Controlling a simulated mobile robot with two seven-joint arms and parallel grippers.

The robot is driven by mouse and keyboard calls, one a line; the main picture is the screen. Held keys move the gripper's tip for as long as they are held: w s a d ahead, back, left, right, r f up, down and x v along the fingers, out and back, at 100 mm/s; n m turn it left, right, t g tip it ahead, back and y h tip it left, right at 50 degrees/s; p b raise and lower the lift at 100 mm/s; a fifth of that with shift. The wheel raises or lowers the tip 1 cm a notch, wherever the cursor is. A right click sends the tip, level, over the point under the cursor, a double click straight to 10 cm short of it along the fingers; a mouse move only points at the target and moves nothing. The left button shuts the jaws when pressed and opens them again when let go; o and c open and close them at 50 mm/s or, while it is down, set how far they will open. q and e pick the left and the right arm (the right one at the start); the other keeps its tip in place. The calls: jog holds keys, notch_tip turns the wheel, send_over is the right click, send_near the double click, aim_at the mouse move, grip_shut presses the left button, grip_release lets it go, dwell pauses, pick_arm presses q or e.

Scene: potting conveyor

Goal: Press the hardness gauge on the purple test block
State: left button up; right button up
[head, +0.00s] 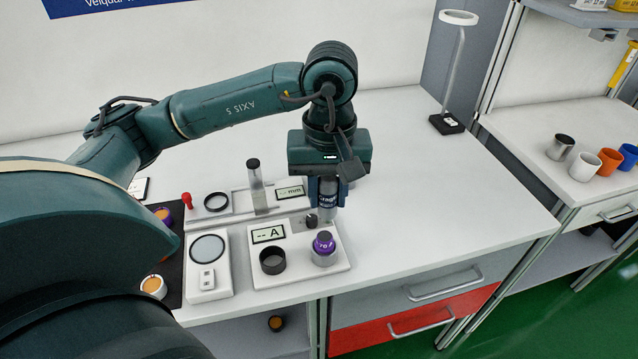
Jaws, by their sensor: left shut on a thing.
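The purple test block (323,242), marked 70, sits on a silver cylinder at the right of a white gauge board, near the table's front edge. My left gripper (328,202) points down, just behind and above the block in the picture. It is shut on what appears to be the hardness gauge, mostly hidden by the fingers. A dark round piece (311,221) shows just below and left of the fingertips; I cannot tell whether it belongs to the gauge. The board's display (268,234) reads "-- A". A dark ring holder (272,261) on the board looks empty. My right gripper is not in view.
Left of the board is a white device with a round grey plate (207,248). Behind it is a stand with a post (256,190) and an "mm" display (290,191). A dark mat (173,265) holds purple and orange pieces. The table's right side is clear up to a lamp (447,122).

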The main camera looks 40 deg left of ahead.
pick_arm(q)
jog(key=shift+s+a+r+n, duration=0.15)
jog(key=shift+a+n, duration=0.1)
jog(key=shift+n, duration=0.05)
jog(key=shift+d, duration=0.1)
